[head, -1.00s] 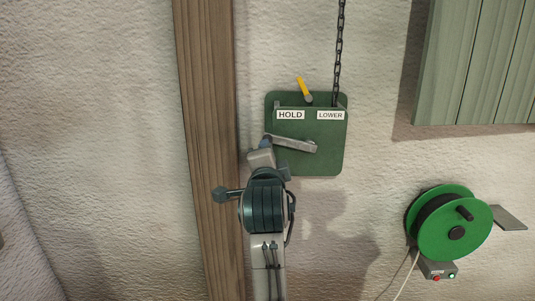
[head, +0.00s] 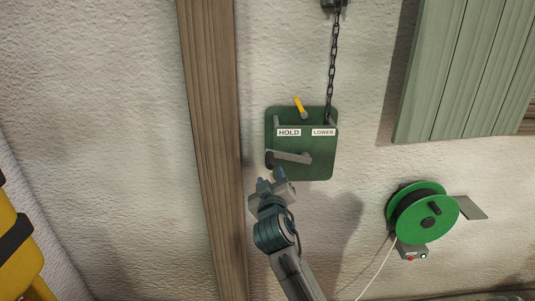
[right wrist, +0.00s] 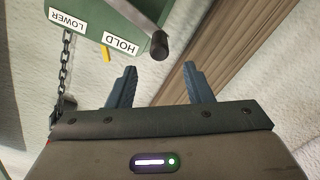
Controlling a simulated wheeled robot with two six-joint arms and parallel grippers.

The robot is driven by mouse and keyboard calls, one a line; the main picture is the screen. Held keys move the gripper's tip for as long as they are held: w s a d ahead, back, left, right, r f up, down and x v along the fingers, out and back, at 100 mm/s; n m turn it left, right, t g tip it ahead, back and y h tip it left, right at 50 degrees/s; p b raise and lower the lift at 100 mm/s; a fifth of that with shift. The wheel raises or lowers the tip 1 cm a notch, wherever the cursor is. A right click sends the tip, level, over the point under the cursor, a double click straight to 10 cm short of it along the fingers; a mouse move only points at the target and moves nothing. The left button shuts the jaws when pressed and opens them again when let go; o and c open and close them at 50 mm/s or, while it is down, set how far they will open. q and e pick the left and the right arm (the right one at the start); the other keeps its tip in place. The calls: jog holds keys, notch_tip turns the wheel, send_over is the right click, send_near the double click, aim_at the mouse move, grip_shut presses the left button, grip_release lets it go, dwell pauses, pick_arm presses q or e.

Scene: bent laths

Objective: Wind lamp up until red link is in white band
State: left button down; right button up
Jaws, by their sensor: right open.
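A green winch plate (head: 320,143) is on the wall with HOLD and LOWER labels. Its yellow lever (head: 299,104) leans left, to the HOLD side. The grey crank arm (head: 290,156) points left and ends in a dark knob (head: 269,160), which also shows in the right wrist view (right wrist: 160,45). A dark chain (head: 333,62) runs up from the plate; I see no red link on it. The lamp and white band are not in view. My right gripper (head: 271,179) is open and empty, just below the knob and apart from it. My left gripper is not in view.
A wooden post (head: 212,150) stands left of the plate. A green cable reel (head: 422,212) with a small button box (head: 413,253) is at the lower right. Green boards (head: 465,75) hang at the upper right. A yellow and black object (head: 18,250) is at the left edge.

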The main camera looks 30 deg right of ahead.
aim_at(270, 160)
jog(key=p+x, duration=0.3)
jog(key=x, duration=0.6)
jog(key=shift+d+r, duration=0.1)
jog(key=shift+w+d, duration=0.4)
jog(key=shift+w, duration=0.15)
grip_shut()
